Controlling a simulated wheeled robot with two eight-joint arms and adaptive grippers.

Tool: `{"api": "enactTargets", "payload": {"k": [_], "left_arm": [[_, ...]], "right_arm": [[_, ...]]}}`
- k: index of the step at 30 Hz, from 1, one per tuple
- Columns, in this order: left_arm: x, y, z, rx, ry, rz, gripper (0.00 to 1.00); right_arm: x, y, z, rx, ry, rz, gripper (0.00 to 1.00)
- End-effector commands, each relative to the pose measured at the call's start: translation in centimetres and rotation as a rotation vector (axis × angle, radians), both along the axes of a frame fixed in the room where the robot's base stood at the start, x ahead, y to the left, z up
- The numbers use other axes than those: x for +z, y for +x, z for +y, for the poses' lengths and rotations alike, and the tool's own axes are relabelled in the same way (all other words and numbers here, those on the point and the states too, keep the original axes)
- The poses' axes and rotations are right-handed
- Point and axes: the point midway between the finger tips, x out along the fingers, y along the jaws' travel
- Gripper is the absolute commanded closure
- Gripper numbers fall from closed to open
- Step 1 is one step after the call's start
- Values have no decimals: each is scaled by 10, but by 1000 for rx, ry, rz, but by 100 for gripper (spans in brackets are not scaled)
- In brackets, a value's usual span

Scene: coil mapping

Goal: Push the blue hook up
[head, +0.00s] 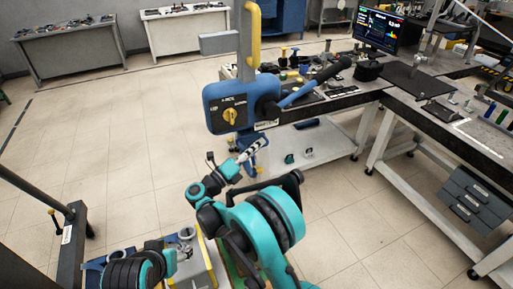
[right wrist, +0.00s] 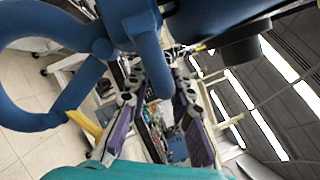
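A blue hoist unit (head: 228,108) with a yellow knob hangs from an upright post in the head view. A blue hook (head: 261,144) hangs below it, partly covered by my right gripper (head: 247,152). In the right wrist view, a large blue curved part (right wrist: 30,122), seemingly the hook, loops at the left. A blue rod-like end (right wrist: 154,75) comes down between the two purple-padded fingers of my right gripper (right wrist: 157,88). The fingers stand apart, with gaps beside the rod; contact is unclear.
A workbench (head: 345,100) with small parts stands behind the hoist. A second bench (head: 460,125) with a grey drawer unit (head: 474,197) is at the right. A yellow-edged box (head: 200,275) lies near my left gripper.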

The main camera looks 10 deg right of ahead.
Motion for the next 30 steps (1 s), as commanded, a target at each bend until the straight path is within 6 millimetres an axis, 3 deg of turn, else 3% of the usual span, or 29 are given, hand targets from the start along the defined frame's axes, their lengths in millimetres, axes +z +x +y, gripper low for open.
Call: {"api": "enactTargets", "payload": {"k": [11, 24, 30], "left_arm": [[0, 0, 0, 0, 0, 0, 40], [0, 0, 0, 0, 0, 0, 40], [0, 0, 0, 0, 0, -1, 40]], "right_arm": [[-1, -2, 2, 0, 0, 0, 66], [-14, -38, 50, 2, 1, 0, 66], [-17, -48, 61, 1, 1, 1, 66]]}}
